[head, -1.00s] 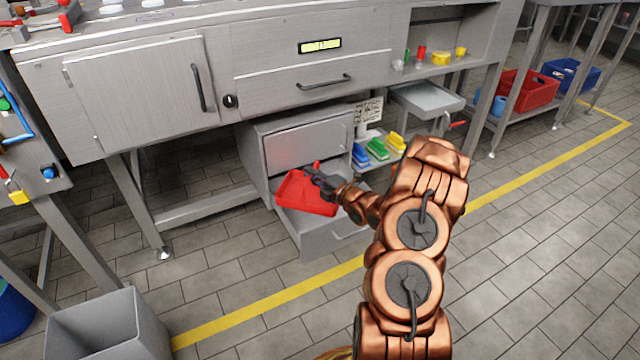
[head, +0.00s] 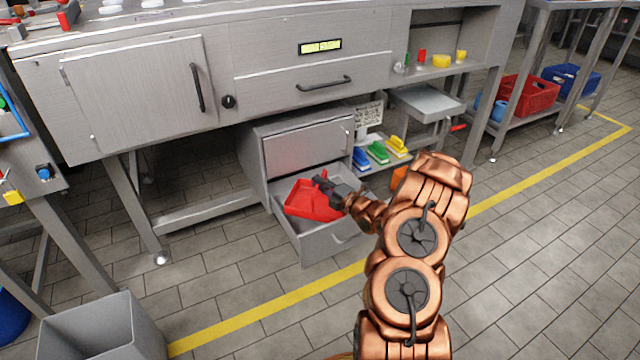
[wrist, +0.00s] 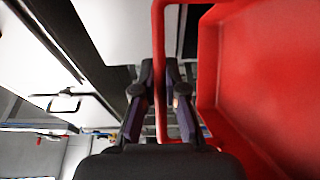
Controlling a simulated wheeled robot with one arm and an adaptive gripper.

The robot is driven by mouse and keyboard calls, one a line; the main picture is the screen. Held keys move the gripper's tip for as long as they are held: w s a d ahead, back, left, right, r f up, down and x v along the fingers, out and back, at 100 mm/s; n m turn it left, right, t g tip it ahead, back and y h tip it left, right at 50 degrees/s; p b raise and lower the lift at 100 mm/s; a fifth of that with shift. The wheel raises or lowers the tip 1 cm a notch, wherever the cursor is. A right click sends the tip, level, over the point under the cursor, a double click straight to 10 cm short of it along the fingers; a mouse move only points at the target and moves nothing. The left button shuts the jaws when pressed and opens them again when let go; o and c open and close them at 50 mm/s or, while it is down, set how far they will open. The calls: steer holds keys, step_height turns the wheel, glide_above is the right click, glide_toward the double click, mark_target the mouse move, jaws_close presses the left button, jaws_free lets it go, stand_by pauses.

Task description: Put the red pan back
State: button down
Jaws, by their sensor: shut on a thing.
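The red pan (head: 307,203) is a shallow red scoop-like tray. In the head view it is at the open lower drawer (head: 318,242) of a grey cabinet, overlapping the drawer's opening; I cannot tell whether it touches the drawer floor. My gripper (head: 324,181) is at the pan's upper right side, shut on its red handle or rim. In the wrist view the two dark fingers (wrist: 161,92) stand either side of a thin red bar, and the pan body (wrist: 265,75) fills the right side. My arm hides part of the surroundings.
The cabinet's upper drawer (head: 306,150) is closed. Blue, green and yellow items (head: 378,152) sit on a shelf to its right. A grey bin (head: 104,328) stands at the lower left. The tiled floor in front is clear.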

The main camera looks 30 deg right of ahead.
steer(key=shift+f, duration=0.45)
steer(key=c, duration=1.2)
jaws_free()
steer(key=shift+c, duration=0.2)
